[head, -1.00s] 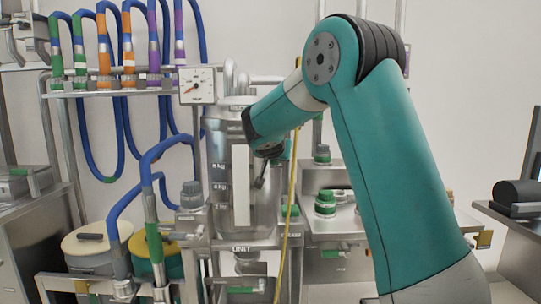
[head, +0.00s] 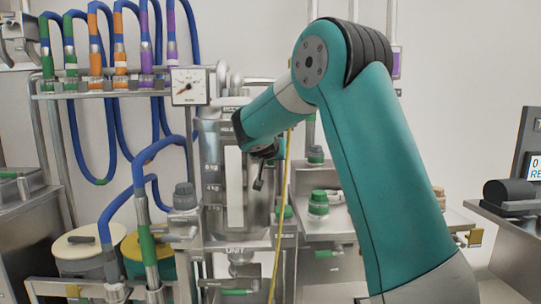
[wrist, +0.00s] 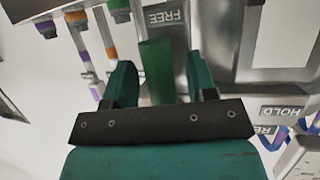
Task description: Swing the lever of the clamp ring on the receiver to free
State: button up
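The steel receiver (head: 212,170) with its pale window strip stands left of centre in the head view. My gripper (head: 261,172) is in front of its upper right side, partly hidden by my arm. In the wrist view my gripper (wrist: 161,78) has its two teal fingers wide apart. A green bar (wrist: 156,70), which looks like a lever grip, shows between them, with gaps on both sides. I cannot tell how deep it sits between the fingers. A FREE label (wrist: 167,17) appears upside down beyond it, and a HOLD label (wrist: 283,112) is at right. The clamp ring is not clearly visible.
A pressure gauge (head: 189,86) is left of my forearm. Blue hoses (head: 150,150) hang and loop at left. A yellow cable (head: 283,220) runs down close by my gripper. A steel bench with green-collared fittings (head: 318,203) is behind my arm at right.

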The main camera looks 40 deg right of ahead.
jog(key=shift+s+a, duration=0.1)
jog(key=shift+a, duration=0.05)
jog(key=b+v, duration=0.1)
jog(key=v, duration=1.6)
jog(key=shift+b, duration=0.3)
jog(key=s+a+f+n+y+p, duration=0.1)
jog(key=a+f+n+y+p, duration=0.25)
jog(key=a+n+y, duration=0.35)
jog(key=s+a+f+n+g+y+p, duration=0.2)
jog(key=s+a+n+g+y+p, duration=0.1)
jog(key=s+a, duration=0.7)
jog(key=s+a+f+n+g+y+p, duration=0.1)
jog(key=s+a+n+g+y+p, duration=0.3)
jog(key=s+a+n, duration=0.3)
jog(key=s+a+g, duration=0.1)
jog(key=s+a, duration=0.2)
jog(key=s, duration=0.3)
jog(key=shift+f+g+y, duration=0.3)
jog(key=shift+f+y, duration=0.1)
